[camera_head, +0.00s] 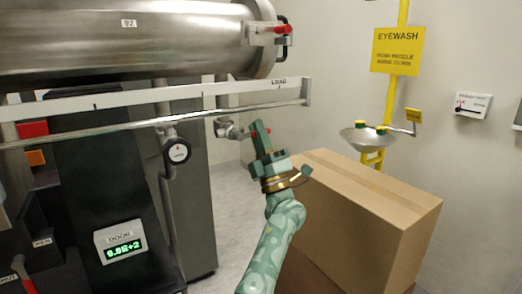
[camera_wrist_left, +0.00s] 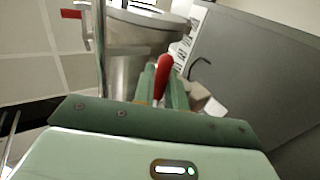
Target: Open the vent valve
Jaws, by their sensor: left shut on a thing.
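The vent valve (camera_head: 230,130) is a small metal fitting on the pipe below the white rail in the head view. Its red lever (camera_wrist_left: 163,77) shows between the fingers in the left wrist view. My left gripper (camera_head: 261,137) is at the valve's right side and is shut on the red lever, which the fingers mostly hide in the head view. The fingers (camera_wrist_left: 164,88) flank the lever in the wrist view. My right gripper is not in view.
A steel vessel (camera_head: 130,40) with a red latch (camera_head: 282,28) lies above the rail (camera_head: 160,97). A round gauge (camera_head: 177,152) and a DOOR display (camera_head: 120,242) are at left. A cardboard box (camera_head: 365,205) stands close right of my arm, before the eyewash basin (camera_head: 368,139).

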